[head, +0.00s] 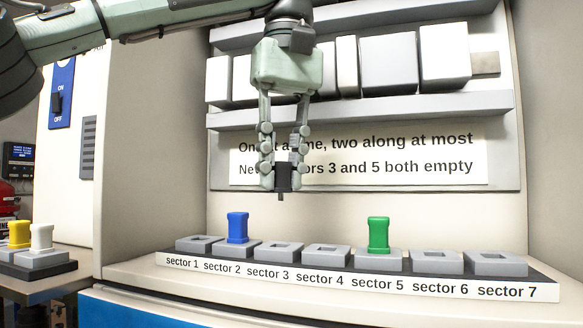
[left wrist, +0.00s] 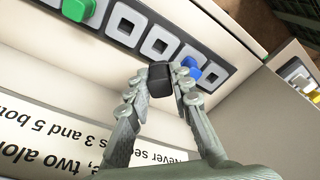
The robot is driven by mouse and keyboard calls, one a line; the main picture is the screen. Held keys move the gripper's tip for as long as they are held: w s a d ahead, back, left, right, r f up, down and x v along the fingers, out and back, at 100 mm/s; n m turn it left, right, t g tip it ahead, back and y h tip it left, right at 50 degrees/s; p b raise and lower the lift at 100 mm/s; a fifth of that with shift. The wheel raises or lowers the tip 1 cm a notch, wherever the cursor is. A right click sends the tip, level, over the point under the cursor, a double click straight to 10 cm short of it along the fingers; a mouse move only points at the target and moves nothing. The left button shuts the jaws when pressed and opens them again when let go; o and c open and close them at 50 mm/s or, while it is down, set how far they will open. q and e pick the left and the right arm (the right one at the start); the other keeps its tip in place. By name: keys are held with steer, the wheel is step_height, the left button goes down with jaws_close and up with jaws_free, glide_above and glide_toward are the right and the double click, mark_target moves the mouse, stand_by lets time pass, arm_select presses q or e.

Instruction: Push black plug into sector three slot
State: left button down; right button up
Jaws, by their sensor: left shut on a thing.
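My left gripper (head: 282,172) is shut on the black plug (head: 284,183), which hangs upright above the slot row, apart from it. The left wrist view also shows the black plug (left wrist: 160,80) between the fingertips. The sector three slot (head: 279,249) is empty, a grey block with a square hole behind its label; it also shows in the left wrist view (left wrist: 160,43). A blue plug (head: 237,228) stands in sector 2, left of it. A green plug (head: 378,235) stands in sector 5. Sectors 1, 4, 6 and 7 look empty. My right gripper is not in view.
A sign (head: 390,155) stands behind the row, partly hidden by my gripper. A shelf of white boxes (head: 388,65) is above it. At the left, yellow (head: 19,234) and white (head: 41,237) plugs stand on a side table. Cabinet side walls flank the row.

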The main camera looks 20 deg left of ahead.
mark_target(282, 192)
arm_select(q)
steer(key=shift+s+f, duration=0.15)
steer(key=shift+f, duration=2.65)
steer(key=shift+s, duration=0.1)
steer(key=shift+f, duration=0.1)
steer(key=shift+f+b, duration=0.3)
steer(key=shift+f, duration=0.15)
steer(key=c, duration=1.6)
jaws_free()
